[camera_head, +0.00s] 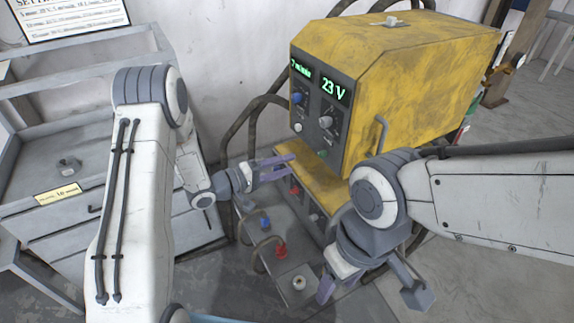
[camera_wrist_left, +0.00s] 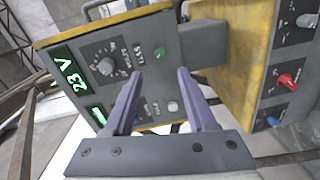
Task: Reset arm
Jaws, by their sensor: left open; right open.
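My left arm comes in from the left in the head view, and its gripper (camera_head: 276,168) is open with purple fingers pointing right, in front of the yellow machine (camera_head: 410,60). In the left wrist view the left gripper (camera_wrist_left: 160,78) is open and empty, with a green button (camera_wrist_left: 155,107) and a pale button (camera_wrist_left: 172,106) of the panel showing between or just beyond its fingers. Whether it touches the panel cannot be told. My right gripper (camera_head: 326,287) is low at the lower middle, with its purple fingers partly hidden by its wrist.
The machine's display (camera_head: 335,88) reads 23 V, with knobs below it. A lower panel carries a red knob (camera_head: 281,250) and a blue knob (camera_head: 265,223). A grey drawer cabinet (camera_head: 60,235) stands at left. Dark cables hang near the machine.

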